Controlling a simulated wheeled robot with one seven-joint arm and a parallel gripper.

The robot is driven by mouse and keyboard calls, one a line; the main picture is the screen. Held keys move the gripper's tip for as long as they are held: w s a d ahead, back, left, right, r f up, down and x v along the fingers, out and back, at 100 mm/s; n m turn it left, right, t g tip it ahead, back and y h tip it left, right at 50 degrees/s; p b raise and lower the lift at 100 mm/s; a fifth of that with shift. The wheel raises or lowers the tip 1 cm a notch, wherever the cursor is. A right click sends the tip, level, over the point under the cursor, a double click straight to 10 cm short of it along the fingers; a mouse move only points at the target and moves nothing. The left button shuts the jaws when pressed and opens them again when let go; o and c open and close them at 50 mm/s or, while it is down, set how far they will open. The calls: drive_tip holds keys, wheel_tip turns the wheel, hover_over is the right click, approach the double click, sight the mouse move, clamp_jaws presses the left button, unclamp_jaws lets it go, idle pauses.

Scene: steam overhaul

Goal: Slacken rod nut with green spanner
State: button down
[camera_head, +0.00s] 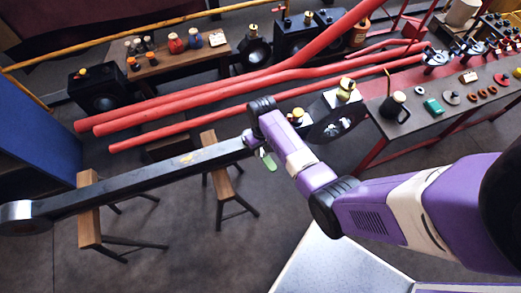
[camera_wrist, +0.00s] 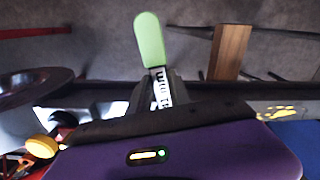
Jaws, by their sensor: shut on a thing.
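The green spanner (camera_wrist: 149,42) stands out from my gripper (camera_wrist: 161,88) in the wrist view, its green handle pointing away and a pale, dark-marked shank between the fingers. My gripper is shut on it. In the head view the spanner's green end (camera_head: 269,161) hangs just below my gripper, beside the right end of the long black rod (camera_head: 150,177). The rod lies across two wooden trestles. The rod nut cannot be made out; my gripper and wrist cover that end. I cannot tell whether the spanner touches a nut.
Wooden trestles (camera_head: 89,215) stand under the rod. Red pipes (camera_head: 200,105) run behind it. A black round-faced block with a yellow knob (camera_head: 347,84) stands right of my gripper. A workbench (camera_head: 430,120) with small parts is at the right. The floor below the rod is mostly clear.

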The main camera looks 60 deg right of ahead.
drive_tip(key=shift+d+n, duration=0.3)
drive_tip(key=shift+d, duration=0.05)
drive_tip(key=shift+s, duration=0.1)
drive_tip(key=shift+s+d+n, duration=0.1)
drive_tip(key=shift+d+n, duration=0.45)
drive_tip(key=shift+n, duration=0.25)
drive_tip(key=shift+d, duration=0.1)
drive_tip(key=shift+s+d+n+p, duration=0.1)
drive_tip(key=shift+d+n+p, duration=0.2)
drive_tip(key=shift+d+n, duration=0.3)
drive_tip(key=shift+d+n, duration=0.5)
drive_tip(key=shift+n, duration=0.4)
drive_tip(key=shift+d, duration=0.1)
